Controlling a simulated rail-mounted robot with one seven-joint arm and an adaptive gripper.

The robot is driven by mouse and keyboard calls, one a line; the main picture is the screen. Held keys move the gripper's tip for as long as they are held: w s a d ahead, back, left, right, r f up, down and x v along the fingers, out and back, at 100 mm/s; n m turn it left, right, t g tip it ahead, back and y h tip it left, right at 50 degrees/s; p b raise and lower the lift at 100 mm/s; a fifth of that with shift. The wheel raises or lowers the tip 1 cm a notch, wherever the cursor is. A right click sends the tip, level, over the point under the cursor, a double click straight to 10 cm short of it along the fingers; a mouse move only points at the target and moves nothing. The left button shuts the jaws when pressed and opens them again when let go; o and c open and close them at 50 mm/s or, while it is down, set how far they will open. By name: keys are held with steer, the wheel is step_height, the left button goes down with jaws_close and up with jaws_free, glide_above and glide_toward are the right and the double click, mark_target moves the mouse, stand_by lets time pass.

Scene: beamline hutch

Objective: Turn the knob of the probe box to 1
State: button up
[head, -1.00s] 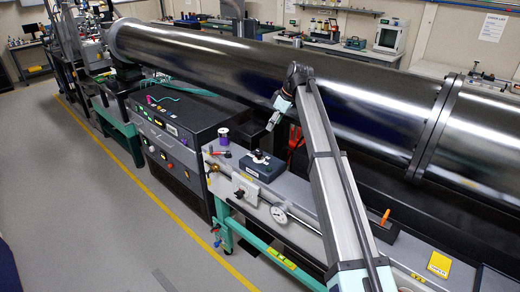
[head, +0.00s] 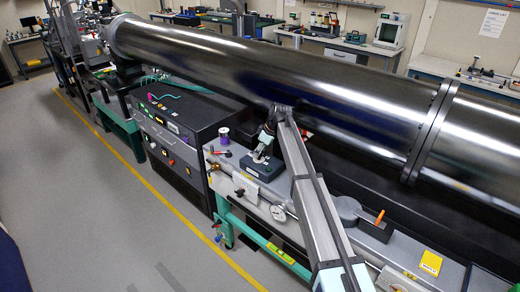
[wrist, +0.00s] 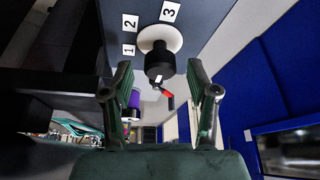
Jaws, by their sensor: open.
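The probe box (head: 271,172) is a dark blue-grey box on the bench, partly covered by my gripper in the head view. In the wrist view its panel (wrist: 215,14) carries white labels 1 (wrist: 129,50), 2 (wrist: 130,21) and 3 (wrist: 170,11). The black knob (wrist: 160,62) stands on a white disc (wrist: 171,36) beside these labels. A small white mark shows on the knob, but I cannot tell which number it points to. My gripper (head: 261,153) is over the box. Its open fingers (wrist: 159,70) lie on either side of the knob, with visible gaps.
A purple spool (head: 222,136) stands left of the box and also shows in the wrist view (wrist: 134,101). A red-handled item (wrist: 168,100) shows beyond the knob. A round gauge (head: 278,212) is on the bench front. The large steel tube (head: 300,85) runs behind.

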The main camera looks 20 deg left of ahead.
steer(key=shift+f, duration=0.15)
steer(key=shift+c, duration=0.3)
jaws_close()
steer(key=shift+m+b, duration=0.3)
steer(key=shift+s+f+m+t+b, duration=0.2)
steer(key=shift+m+t+b, duration=0.4)
steer(key=shift+m+b, duration=0.6)
steer(key=m+t+b, duration=0.1)
steer(key=m, duration=0.1)
steer(key=shift+a+m+h+b, duration=0.1)
steer(key=shift+m+h+b, duration=0.2)
steer(key=shift+h+b, duration=0.1)
steer(key=m+h+b, duration=0.1)
steer(key=m, duration=0.2)
steer(key=m+t+b, duration=0.1)
steer(key=m, duration=0.2)
steer(key=shift+a+r+h+b, duration=0.1)
steer(key=shift+r+h+b, duration=0.1)
steer(key=shift+h+b, duration=0.15)
